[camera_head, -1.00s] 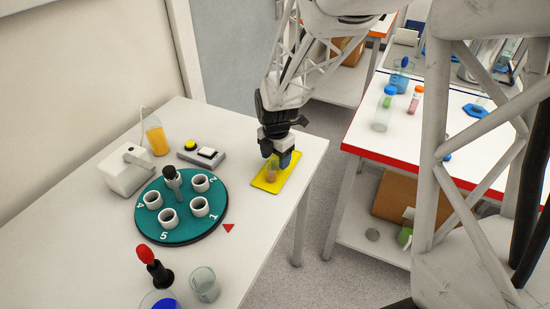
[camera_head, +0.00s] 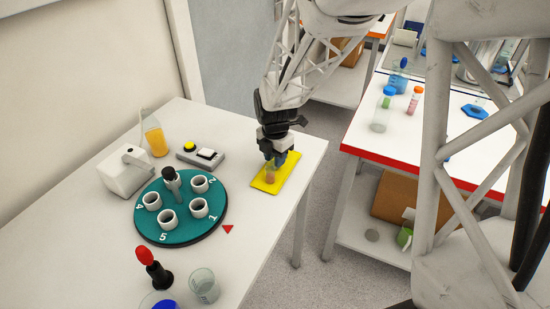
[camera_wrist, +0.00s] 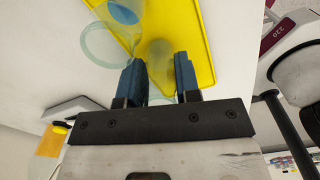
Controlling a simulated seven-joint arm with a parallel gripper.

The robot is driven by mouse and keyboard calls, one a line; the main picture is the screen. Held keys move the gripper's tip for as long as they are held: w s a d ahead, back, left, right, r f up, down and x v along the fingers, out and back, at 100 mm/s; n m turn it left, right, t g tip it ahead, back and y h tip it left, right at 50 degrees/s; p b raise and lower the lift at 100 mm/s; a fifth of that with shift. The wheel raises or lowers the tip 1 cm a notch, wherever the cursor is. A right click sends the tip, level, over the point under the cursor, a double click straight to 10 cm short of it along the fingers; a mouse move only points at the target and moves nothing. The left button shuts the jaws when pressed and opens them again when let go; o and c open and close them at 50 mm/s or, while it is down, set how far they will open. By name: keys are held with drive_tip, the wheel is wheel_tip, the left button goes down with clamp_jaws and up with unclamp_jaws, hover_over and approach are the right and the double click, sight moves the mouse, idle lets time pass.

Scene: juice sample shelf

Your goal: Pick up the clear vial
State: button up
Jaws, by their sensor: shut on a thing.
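My gripper (camera_head: 275,162) is pointed down over the yellow mat (camera_head: 287,174) at the right edge of the white table. Its blue fingers are shut on the clear vial (camera_head: 270,176), which shows a brownish tint low down in the head view. In the wrist view the see-through vial (camera_wrist: 160,62) stands between the two fingertips (camera_wrist: 159,75), with the yellow mat (camera_wrist: 195,40) behind it. The fingers hide part of the vial. I cannot tell whether its base touches the mat.
A green turntable (camera_head: 181,222) with several white cups stands left of the mat. A button box (camera_head: 201,155), a beaker of orange liquid (camera_head: 156,140) and a white device (camera_head: 126,169) are behind it. An empty beaker (camera_head: 204,286) and a red-topped tool (camera_head: 153,267) stand in front.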

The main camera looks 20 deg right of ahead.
wheel_tip(320, 180, up, 10)
drive_tip(key=shift+f, duration=0.1)
idle(0.4)
idle(0.6)
